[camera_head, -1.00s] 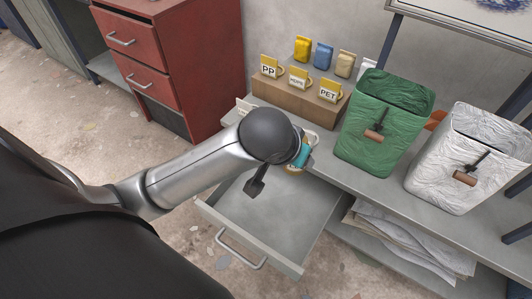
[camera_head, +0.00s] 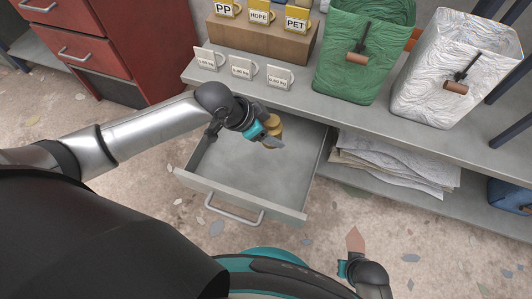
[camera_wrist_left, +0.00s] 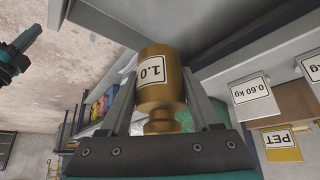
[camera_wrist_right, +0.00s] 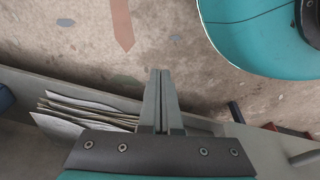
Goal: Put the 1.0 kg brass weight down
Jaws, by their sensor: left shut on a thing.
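The 1.0 kg brass weight (camera_head: 274,126) is in my left gripper (camera_head: 268,134), above the open grey drawer (camera_head: 240,205). In the left wrist view the brass weight (camera_wrist_left: 158,72) sits between the two fingers, its "1.0" label upside down. The weight appears clear of the drawer floor, but its exact height is hard to judge. My right gripper (camera_wrist_right: 160,78) has its fingers together, with nothing between them, over the floor in front of the bench.
Label cards (camera_head: 241,68) stand on the grey bench top behind the drawer; one reads 0.60 kg (camera_wrist_left: 250,90). A green bin (camera_head: 345,75) and a white bin (camera_head: 440,85) stand to the right. Papers (camera_head: 390,165) lie on the shelf below. The drawer's floor looks empty.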

